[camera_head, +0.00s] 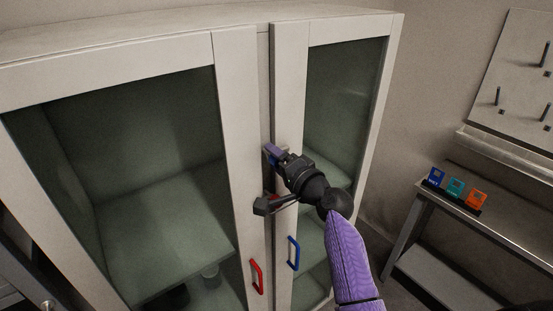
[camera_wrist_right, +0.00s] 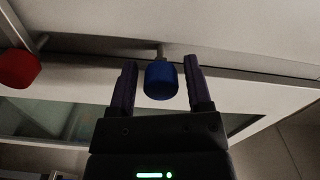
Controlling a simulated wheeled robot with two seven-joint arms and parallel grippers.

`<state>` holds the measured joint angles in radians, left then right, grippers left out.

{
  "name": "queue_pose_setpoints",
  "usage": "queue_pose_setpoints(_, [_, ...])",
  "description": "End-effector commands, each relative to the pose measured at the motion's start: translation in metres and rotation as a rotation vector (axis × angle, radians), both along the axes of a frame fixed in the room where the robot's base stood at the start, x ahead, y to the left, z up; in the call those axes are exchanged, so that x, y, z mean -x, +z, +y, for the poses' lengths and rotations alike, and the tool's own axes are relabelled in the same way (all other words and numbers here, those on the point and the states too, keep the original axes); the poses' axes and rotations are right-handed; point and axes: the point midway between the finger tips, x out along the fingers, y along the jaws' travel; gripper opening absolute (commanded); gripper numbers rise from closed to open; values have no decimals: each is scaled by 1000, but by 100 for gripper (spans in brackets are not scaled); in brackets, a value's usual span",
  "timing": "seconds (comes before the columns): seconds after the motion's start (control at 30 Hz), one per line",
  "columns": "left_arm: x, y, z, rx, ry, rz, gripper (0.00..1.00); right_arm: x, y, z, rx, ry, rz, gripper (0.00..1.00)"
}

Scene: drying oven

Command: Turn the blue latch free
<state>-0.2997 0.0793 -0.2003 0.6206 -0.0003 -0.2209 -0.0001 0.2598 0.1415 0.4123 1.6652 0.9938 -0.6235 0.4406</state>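The blue latch (camera_wrist_right: 161,79) shows in the right wrist view as a rounded blue knob on a short stem at the cabinet door. My right gripper (camera_wrist_right: 160,84) is open, with one purple finger on each side of the knob. Narrow gaps show between knob and fingers. In the head view my right gripper (camera_head: 273,153) is at the upright frames where the two doors meet, above the door handles; there I cannot make out the latch apart from the fingers. A red latch knob (camera_wrist_right: 17,69) is left of the gripper in the wrist view. My left gripper is not in view.
The white cabinet (camera_head: 236,120) has two glass doors, both looking shut. A red handle (camera_head: 256,276) and a blue handle (camera_head: 293,253) sit below my right gripper.

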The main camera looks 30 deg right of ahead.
Motion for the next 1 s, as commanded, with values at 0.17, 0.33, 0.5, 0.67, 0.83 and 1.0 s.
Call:
queue_pose_setpoints(0.17, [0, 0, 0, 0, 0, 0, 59, 0, 0, 0, 0, 0, 0, 24])
queue_pose_setpoints(0.33, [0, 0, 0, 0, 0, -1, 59, 0, 0, 0, 0, 0, 1, 0])
queue_pose_setpoints(0.5, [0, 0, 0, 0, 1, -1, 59, 0, -1, 0, 6, 1, 1, 0])
queue_pose_setpoints(0.67, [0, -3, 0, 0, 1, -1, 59, 0, -1, 0, 45, 1, -2, 0])
queue_pose_setpoints(0.83, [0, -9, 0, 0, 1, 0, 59, 0, -2, 0, 143, 2, -10, 0])
queue_pose_setpoints(1.0, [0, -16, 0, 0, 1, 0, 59, 0, -2, 0, 290, 2, -21, 0])
